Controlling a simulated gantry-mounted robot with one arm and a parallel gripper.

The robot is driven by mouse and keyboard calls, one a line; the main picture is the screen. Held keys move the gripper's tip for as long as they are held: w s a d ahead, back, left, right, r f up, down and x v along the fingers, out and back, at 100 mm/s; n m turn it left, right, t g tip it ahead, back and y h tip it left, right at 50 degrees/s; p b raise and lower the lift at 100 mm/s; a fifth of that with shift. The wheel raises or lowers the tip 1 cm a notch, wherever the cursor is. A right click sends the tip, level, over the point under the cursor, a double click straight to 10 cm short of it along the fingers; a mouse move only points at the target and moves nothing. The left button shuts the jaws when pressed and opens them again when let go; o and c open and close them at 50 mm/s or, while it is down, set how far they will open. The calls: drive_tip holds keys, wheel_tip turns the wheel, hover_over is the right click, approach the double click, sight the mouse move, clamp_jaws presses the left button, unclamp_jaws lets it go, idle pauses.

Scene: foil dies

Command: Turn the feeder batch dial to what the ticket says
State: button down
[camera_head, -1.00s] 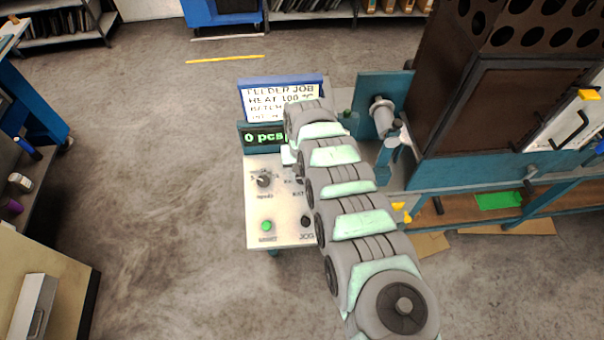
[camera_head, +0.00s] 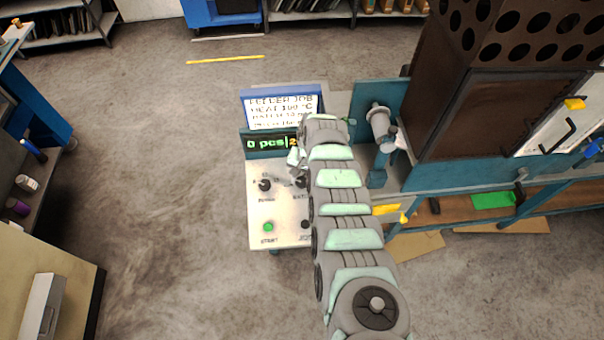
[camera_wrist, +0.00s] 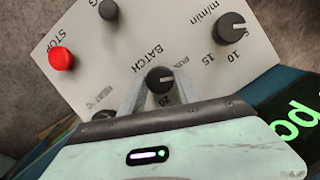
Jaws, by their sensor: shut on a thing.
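The batch dial (camera_wrist: 160,78) is a dark round knob with a pale pointer mark, labelled BATCH, on the pale feeder panel (camera_head: 258,209). My gripper (camera_wrist: 161,88) is shut on this dial, a finger on each side. A "20" shows beside the knob, close to the pointer mark. In the head view my gripper (camera_head: 296,160) is over the panel's upper right, and the arm hides part of it. The ticket (camera_head: 283,110) stands behind the panel, headed FEEDER JOB, with HEAT 100 °C; its lower lines are too blurred to read surely.
A display (camera_head: 270,143) reads "0 pcs" and part of a 2, the rest hidden. A speed dial (camera_wrist: 232,27), a partly hidden heat dial (camera_wrist: 103,115) and a red STOP button (camera_wrist: 62,58) surround the batch dial. A green START button (camera_head: 268,227) is at the front.

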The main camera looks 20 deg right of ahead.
drive_tip(key=m+t+p, duration=0.1)
drive_tip(key=m+p, duration=0.1)
drive_tip(key=m, duration=0.1)
drive_tip(key=shift+s+d+r+y, duration=0.1)
drive_tip(key=shift+y, duration=0.3)
drive_tip(key=shift+m+t+y+p, duration=0.3)
drive_tip(key=shift+m+t+p, duration=0.2)
drive_tip(key=shift+m+p, duration=1.05)
drive_tip(key=shift+m, duration=0.35)
drive_tip(key=c, duration=0.9)
unclamp_jaws()
drive_tip(key=shift+s, duration=0.1)
drive_tip(key=b+v, duration=0.2)
drive_tip(key=v, duration=0.8)
drive_tip(key=shift+r, duration=0.25)
